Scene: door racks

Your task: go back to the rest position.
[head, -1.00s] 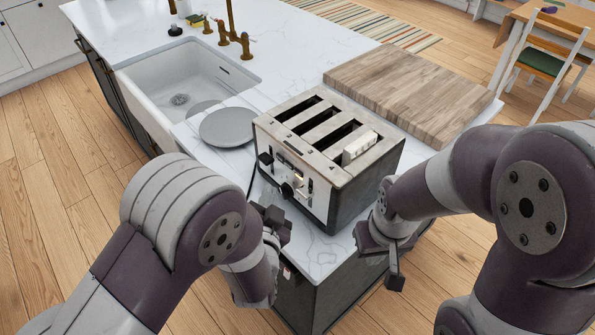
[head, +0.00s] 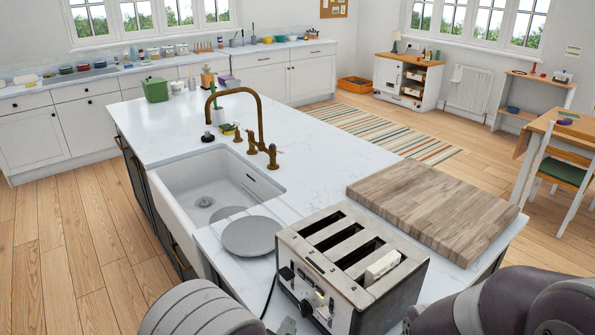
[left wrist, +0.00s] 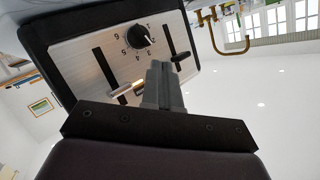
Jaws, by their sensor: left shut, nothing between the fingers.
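My left gripper (left wrist: 163,82) shows in the left wrist view with its two fingers together and nothing between them. It is in front of the toaster's control face (left wrist: 95,65), with the dial (left wrist: 140,36) just beyond the fingertips; I cannot tell the exact gap. In the head view only a small dark bit of the left gripper shows at the bottom edge, beside the toaster (head: 350,262). My right arm (head: 510,305) fills the bottom right corner, and its gripper is out of sight.
The toaster stands at the near end of the white island, with a pale slice (head: 382,267) in its right slot. A grey plate (head: 251,236), a sink (head: 215,185) and a wooden board (head: 433,205) are close by. Open floor (head: 70,260) lies left.

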